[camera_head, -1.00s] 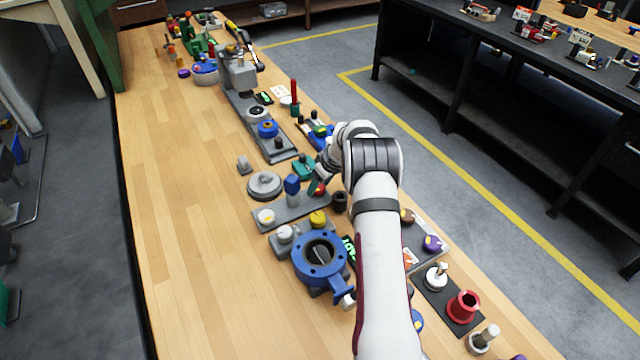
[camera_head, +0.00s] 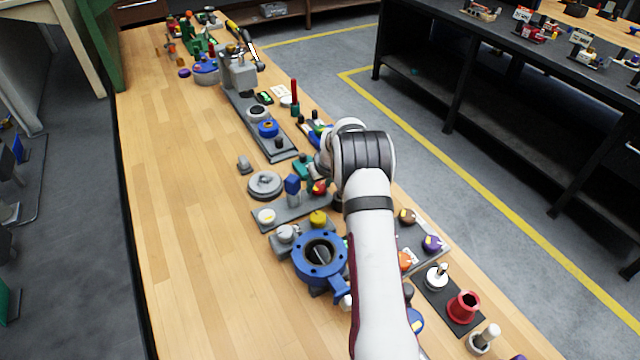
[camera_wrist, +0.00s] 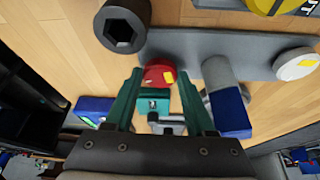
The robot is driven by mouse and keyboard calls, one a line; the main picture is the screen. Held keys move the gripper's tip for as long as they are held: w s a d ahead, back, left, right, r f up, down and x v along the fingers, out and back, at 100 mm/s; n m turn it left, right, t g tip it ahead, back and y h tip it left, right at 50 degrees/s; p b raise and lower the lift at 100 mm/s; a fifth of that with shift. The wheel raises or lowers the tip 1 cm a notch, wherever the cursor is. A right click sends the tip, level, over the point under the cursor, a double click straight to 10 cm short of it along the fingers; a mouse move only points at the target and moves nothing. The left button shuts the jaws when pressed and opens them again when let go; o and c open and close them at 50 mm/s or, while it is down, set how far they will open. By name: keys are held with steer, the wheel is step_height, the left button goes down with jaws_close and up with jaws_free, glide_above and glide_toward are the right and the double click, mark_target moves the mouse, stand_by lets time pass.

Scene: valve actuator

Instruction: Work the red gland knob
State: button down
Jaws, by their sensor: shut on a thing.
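The red gland knob (camera_wrist: 158,74) has a yellow mark and sits at the edge of a grey plate (camera_wrist: 190,44) in the wrist view. My gripper (camera_wrist: 159,78) has teal fingers, one on each side of the knob, and is shut on it. In the head view the red knob (camera_head: 319,188) shows just left of my arm, partly hidden by it. The contact between fingers and knob is too small to see there.
Close beside the knob stands a blue-topped grey post (camera_wrist: 230,110). A dark hex-socketed cup (camera_wrist: 122,28) is on the other side. A white knob (camera_wrist: 297,64) sits farther along the plate. A blue flanged valve (camera_head: 320,258) stands nearer. The bench's left side is clear.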

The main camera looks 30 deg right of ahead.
steer(key=m+h, duration=0.1)
steer(key=m, duration=0.4)
steer(key=shift+a+g+h, duration=0.2)
steer(key=shift+g+h, duration=0.2)
steer(key=shift+m, duration=0.3)
steer(key=shift+c, duration=1.2)
jaws_free()
